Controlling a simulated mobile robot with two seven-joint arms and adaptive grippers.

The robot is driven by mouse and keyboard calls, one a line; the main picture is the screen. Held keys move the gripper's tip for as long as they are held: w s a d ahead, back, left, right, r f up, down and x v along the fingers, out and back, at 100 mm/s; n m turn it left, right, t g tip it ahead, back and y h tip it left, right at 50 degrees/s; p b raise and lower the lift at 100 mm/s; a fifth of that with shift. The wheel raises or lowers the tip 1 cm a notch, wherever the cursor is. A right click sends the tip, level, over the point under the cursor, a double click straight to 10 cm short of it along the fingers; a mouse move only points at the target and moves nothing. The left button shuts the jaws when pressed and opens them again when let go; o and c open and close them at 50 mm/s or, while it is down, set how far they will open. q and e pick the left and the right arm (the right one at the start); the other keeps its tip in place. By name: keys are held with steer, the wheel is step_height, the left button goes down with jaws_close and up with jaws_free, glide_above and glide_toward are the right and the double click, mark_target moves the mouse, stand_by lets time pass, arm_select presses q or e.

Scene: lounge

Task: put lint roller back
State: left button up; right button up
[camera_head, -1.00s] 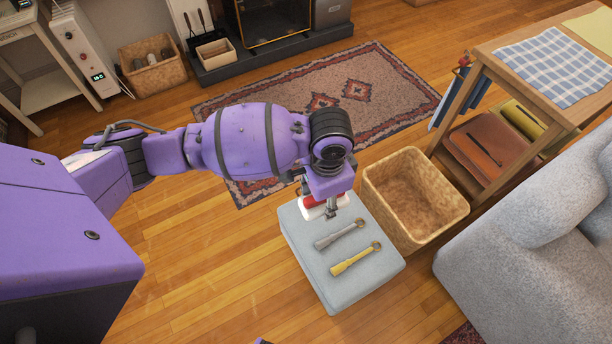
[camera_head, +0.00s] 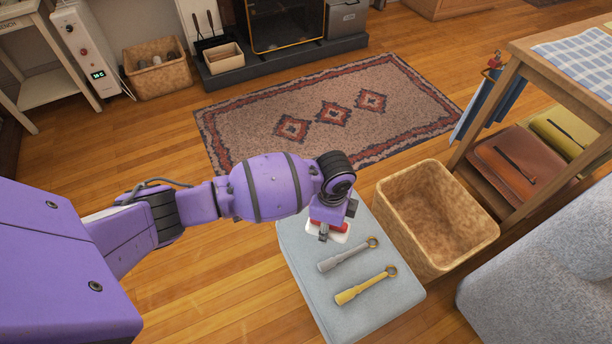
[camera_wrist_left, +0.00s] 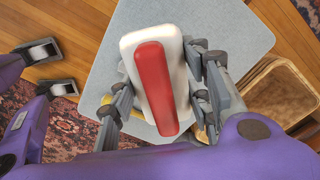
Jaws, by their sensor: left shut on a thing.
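A white block with a red strip on top, which I take to be the lint roller (camera_wrist_left: 155,90), is between the fingers of my left gripper (camera_head: 326,232). The gripper is shut on it, one finger on each side in the left wrist view. A grey handled tool (camera_head: 347,255) and a yellow one (camera_head: 366,286), each with a ring end, lie nearer on the ottoman. My right gripper (camera_wrist_left: 47,70) shows open at the left of the left wrist view.
An open, empty-looking woven basket (camera_head: 437,220) stands right of the ottoman. A wooden shelf table (camera_head: 497,135) with bags and a grey sofa (camera_head: 545,265) stand farther right. A patterned rug (camera_head: 235,125) lies behind. Wood floor left of the ottoman is bare.

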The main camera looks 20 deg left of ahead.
arm_select(q)
steer(key=w+a+f, duration=0.1)
steer(key=a+f+b, duration=0.1)
steer(key=f, duration=0.1)
steer(key=w+a+f+b, duration=0.1)
steer(key=shift+w+f, duration=0.25)
steer(key=shift+w, duration=0.05)
steer(key=shift+w+a+f, duration=0.15)
steer(key=shift+a+f, duration=0.05)
steer(key=shift+w+a+f+b, duration=0.2)
steer(key=shift+a+f+b, duration=0.05)
steer(key=shift+f+b, duration=0.1)
steer(key=shift+w+a+f+b, duration=0.1)
steer(key=shift+f+b, duration=0.2)
steer(key=shift+f, duration=0.55)
steer(key=shift+w+a+f+b, duration=0.1)
steer(key=shift+f+b, duration=0.2)
steer(key=shift+f, duration=0.55)
arm_select(e)
steer(key=shift+w+f, duration=0.15)
steer(key=shift+f, duration=2.25)
arm_select(q)
steer(key=shift+s, duration=0.1)
steer(key=shift+f, duration=0.2)
steer(key=o, duration=1.1)
